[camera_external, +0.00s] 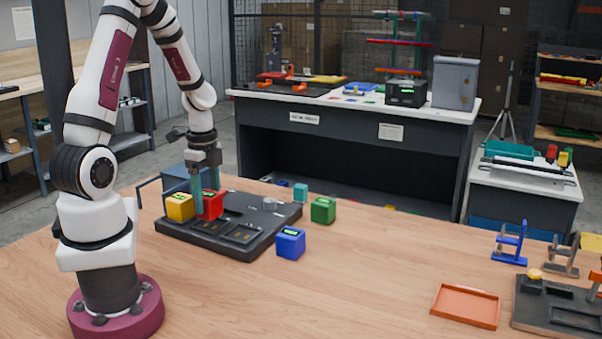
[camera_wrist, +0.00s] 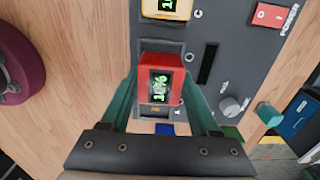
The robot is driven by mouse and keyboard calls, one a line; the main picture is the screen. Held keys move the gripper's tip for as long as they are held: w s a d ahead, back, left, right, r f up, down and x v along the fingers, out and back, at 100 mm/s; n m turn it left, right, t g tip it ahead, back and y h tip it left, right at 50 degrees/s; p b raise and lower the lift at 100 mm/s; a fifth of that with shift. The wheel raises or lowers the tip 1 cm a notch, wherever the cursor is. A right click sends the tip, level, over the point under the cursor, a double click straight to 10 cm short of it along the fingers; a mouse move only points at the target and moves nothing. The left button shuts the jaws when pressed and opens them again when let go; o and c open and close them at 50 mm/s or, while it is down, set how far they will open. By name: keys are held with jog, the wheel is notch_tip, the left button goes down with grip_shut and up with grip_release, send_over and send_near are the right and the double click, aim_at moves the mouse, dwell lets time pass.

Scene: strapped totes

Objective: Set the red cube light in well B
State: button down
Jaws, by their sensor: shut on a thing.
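My gripper (camera_external: 206,208) is shut on the red cube (camera_external: 213,205), with one teal finger on each side of it. The cube is over the dark console (camera_external: 262,241), just right of the yellow cube (camera_external: 180,207). In the wrist view the red cube (camera_wrist: 158,72) shows a green-lit display reading about 10% on its top. The yellow cube (camera_wrist: 166,7) sits beside the letter C. The red cube covers part of the row of wells below C. I cannot tell whether its underside touches the console.
A blue cube (camera_external: 290,243), a green cube (camera_external: 323,210) and a small teal block (camera_external: 300,193) stand on the table around the console. The console has a knob (camera_wrist: 230,107) and a red power switch (camera_wrist: 270,15). An orange tray (camera_external: 465,306) lies at the right.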

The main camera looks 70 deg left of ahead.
aim_at(207, 194)
jog(key=shift+f, duration=0.3)
jog(key=shift+f, duration=0.15)
jog(key=shift+f, duration=0.8)
jog(key=shift+c, duration=0.2)
grip_release()
jog(key=shift+o, duration=0.2)
jog(key=shift+r, duration=4.55)
